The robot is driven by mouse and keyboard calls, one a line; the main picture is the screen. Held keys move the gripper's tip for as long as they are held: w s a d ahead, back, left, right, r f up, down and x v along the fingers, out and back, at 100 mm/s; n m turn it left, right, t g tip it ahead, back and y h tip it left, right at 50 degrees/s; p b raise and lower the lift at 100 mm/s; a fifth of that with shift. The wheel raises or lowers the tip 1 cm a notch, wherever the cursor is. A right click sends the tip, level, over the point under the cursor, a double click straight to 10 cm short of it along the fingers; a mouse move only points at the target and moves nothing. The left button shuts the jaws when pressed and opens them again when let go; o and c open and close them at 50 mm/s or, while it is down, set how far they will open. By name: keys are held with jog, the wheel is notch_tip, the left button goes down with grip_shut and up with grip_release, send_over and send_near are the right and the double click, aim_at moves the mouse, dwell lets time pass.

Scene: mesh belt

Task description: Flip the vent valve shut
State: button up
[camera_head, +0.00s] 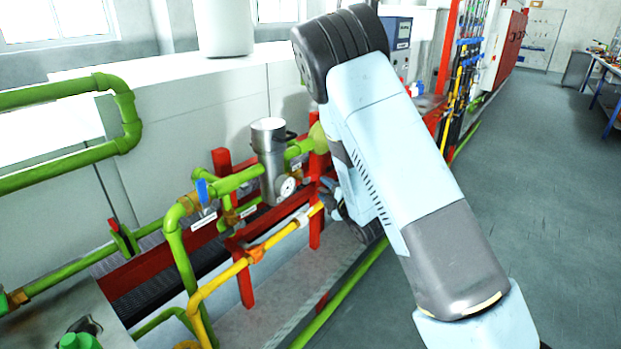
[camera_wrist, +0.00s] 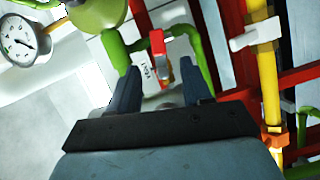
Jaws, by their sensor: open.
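In the wrist view a small valve with a red lever (camera_wrist: 157,43) sits on a thin green pipe, with a white label (camera_wrist: 146,72) beside it. I take it for the vent valve; the label's print is too small to read surely. The lever points up and down in the picture, roughly across the pipe run. My gripper (camera_wrist: 160,84) is open and empty, its two fingers pointing toward the valve, the lever between and beyond them. In the head view my gripper (camera_head: 328,190) is partly hidden by my arm, by the red frame. The red lever cannot be made out there.
A yellow pipe with a white-handled valve (camera_wrist: 257,36) runs close to the right of my gripper. A pressure gauge (camera_head: 287,187) hangs by a metal canister (camera_head: 268,150). A blue-handled valve (camera_head: 203,192) is further left. Red frame bars (camera_head: 314,235) stand near. Floor at right is clear.

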aim_at(313, 180)
jog(key=x, duration=1.1)
jog(key=shift+s, duration=0.1)
grip_shut()
jog(key=shift+d, duration=0.3)
jog(key=shift+a+f, duration=0.1)
jog(key=shift+a, duration=0.05)
